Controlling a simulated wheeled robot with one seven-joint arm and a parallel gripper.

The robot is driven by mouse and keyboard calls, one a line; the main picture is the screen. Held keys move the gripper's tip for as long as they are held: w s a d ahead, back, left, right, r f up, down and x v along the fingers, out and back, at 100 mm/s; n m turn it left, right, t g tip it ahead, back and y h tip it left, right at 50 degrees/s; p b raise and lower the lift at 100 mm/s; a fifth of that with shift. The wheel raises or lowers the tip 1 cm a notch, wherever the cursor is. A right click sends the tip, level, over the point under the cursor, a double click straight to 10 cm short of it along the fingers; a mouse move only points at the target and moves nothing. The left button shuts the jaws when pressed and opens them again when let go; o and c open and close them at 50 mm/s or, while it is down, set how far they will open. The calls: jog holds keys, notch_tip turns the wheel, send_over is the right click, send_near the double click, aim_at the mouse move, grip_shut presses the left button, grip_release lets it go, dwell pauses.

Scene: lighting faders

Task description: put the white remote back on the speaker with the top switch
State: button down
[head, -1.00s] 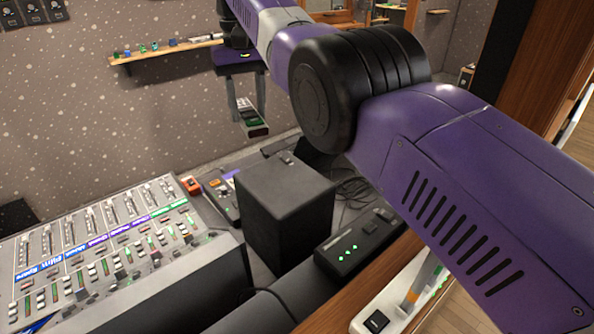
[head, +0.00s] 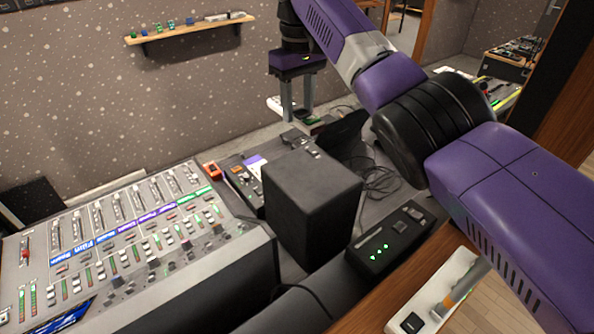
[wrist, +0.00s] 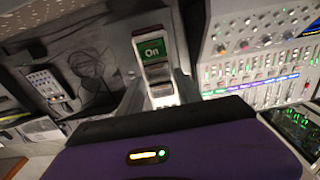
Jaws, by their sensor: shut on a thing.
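The black box speaker (head: 300,205) stands behind the desk's front edge in the head view, with a small switch (head: 308,151) on its top. My gripper (head: 298,118) points down, behind and above the speaker in the picture. It is shut on the white remote, which shows between the fingers in the wrist view (wrist: 157,72) with a green "On" label at its far end. In the head view the remote is small and mostly hidden by the fingers. The remote appears apart from the speaker top.
A lighting console (head: 130,235) with several faders fills the left. A black box with green lights (head: 385,245) sits right of the speaker. Loose cables (head: 380,183) lie behind it. A wall shelf (head: 190,29) hangs behind.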

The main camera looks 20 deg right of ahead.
jog(key=b, duration=0.1)
send_over(298, 179)
notch_tip(298, 179, down, 13)
jog(key=shift+f+p, duration=0.5)
jog(key=shift+f, duration=2.05)
jog(key=shift+f, duration=0.1)
jog(key=c, duration=0.8)
grip_release()
jog(key=shift+r+b, duration=0.35)
jog(key=shift+r, duration=5.8)
